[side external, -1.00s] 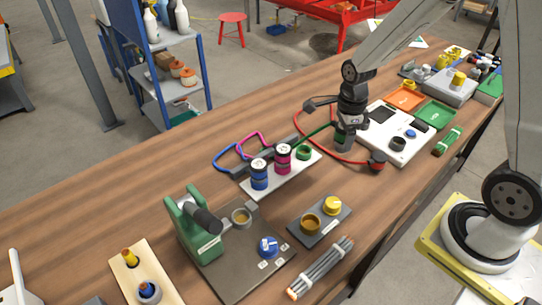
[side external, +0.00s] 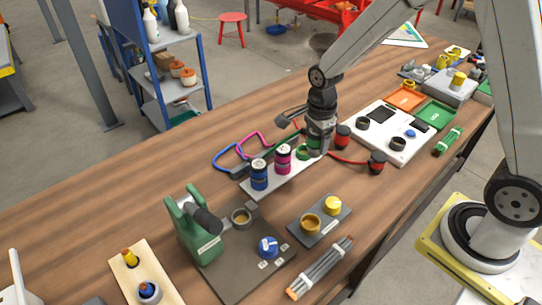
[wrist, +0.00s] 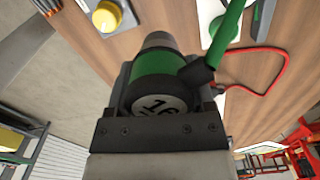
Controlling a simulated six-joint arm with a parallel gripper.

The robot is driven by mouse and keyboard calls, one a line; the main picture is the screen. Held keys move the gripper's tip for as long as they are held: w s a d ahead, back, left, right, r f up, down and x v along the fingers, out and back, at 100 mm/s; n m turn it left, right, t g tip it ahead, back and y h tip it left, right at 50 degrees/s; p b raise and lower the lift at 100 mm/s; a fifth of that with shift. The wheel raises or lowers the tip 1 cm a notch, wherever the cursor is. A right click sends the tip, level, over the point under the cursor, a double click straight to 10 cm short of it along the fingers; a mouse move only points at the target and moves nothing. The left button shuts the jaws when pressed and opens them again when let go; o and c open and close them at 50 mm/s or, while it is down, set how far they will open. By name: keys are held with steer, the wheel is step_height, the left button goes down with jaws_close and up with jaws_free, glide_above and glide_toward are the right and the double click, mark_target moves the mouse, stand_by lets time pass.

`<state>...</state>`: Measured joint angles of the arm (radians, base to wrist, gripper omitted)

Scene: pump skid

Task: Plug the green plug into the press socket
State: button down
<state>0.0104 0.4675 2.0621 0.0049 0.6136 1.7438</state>
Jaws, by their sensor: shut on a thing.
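The green plug (wrist: 158,72) is between my gripper's jaws in the wrist view, with a "16" on its round end face and a thick green cable leaving at right. In the side view my gripper (side external: 318,150) is shut on it beside the right end of the white rack (side external: 262,185), where a green ring (side external: 303,153) stands. The plug is mostly hidden by the gripper there. A green press (side external: 190,228) stands at front left on a dark plate. A round socket (side external: 241,217) with a tan inside is beside it, apart from the gripper.
A blue plug (side external: 259,174) and a magenta plug (side external: 283,158) stand in the rack, with looped cables behind. A small grey block (side external: 319,222) with yellow parts is in front.

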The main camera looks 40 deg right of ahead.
steer(key=w+a+f+n, duration=0.1)
steer(key=a+n, duration=0.5)
steer(key=a, duration=0.5)
steer(key=w+a+f+n, duration=0.2)
steer(key=a+n, duration=0.5)
steer(key=a, duration=0.3)
steer(key=shift+w+a, duration=0.15)
steer(key=shift+a, duration=0.25)
steer(key=shift+f, duration=0.2)
steer(key=shift+f, duration=2.5)
steer(key=shift+f, duration=1.75)
jaws_free()
steer(key=shift+r, duration=0.2)
